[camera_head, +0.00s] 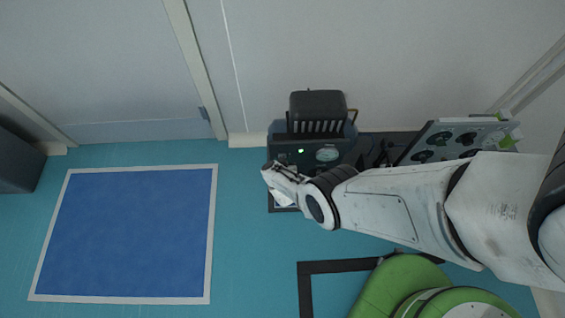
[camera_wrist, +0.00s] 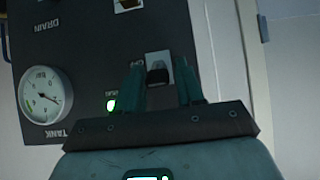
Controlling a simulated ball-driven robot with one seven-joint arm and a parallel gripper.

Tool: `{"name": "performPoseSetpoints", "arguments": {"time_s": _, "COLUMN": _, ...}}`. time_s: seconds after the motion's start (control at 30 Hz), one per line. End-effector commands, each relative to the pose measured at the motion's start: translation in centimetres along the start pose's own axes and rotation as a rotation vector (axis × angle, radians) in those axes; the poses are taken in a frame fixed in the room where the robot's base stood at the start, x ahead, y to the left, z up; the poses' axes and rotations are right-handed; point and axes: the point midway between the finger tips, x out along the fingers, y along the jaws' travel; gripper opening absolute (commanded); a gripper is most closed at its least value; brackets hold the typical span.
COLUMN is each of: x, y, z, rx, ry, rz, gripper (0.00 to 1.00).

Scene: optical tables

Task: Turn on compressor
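The compressor (camera_head: 318,108) stands against the wall, with a dark panel carrying a gauge (camera_head: 327,154) and a lit green light (camera_head: 300,151). My gripper (camera_head: 268,172) is at the left front of this panel. In the wrist view, my gripper's two fingers (camera_wrist: 160,78) are apart, with a small black switch on a white plate (camera_wrist: 157,60) showing between them. I cannot tell whether a finger touches the switch. The green light (camera_wrist: 111,105) glows left of the fingers, partly hidden. The gauge (camera_wrist: 44,95) is further left, near the "TANK" label.
A grey panel with black knobs (camera_head: 455,140) stands right of the compressor, behind my arm. A blue mat with a white border (camera_head: 130,235) lies on the open floor at left. A dark box (camera_head: 15,160) is at the far left edge.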

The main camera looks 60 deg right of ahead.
Motion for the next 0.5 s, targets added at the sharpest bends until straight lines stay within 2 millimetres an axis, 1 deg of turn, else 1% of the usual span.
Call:
{"name": "performPoseSetpoints", "arguments": {"time_s": 0.03, "x": 0.00, "y": 0.03, "z": -0.01, "rx": 0.000, "ry": 0.000, "rz": 0.001, "gripper": 0.43}}
{"name": "performPoseSetpoints", "arguments": {"time_s": 0.1, "x": -0.01, "y": 0.06, "z": 0.02, "rx": 0.000, "ry": 0.000, "rz": 0.001, "gripper": 0.49}}
{"name": "performPoseSetpoints", "arguments": {"time_s": 0.13, "x": -0.01, "y": 0.07, "z": 0.04, "rx": 0.000, "ry": -0.001, "rz": 0.001, "gripper": 0.51}}
{"name": "performPoseSetpoints", "arguments": {"time_s": 0.37, "x": -0.09, "y": 0.12, "z": 0.08, "rx": 0.000, "ry": -0.002, "rz": 0.002, "gripper": 0.51}}
{"name": "performPoseSetpoints", "arguments": {"time_s": 0.5, "x": -0.82, "y": 0.09, "z": -0.08, "rx": -0.001, "ry": -0.002, "rz": 0.002, "gripper": 0.51}}
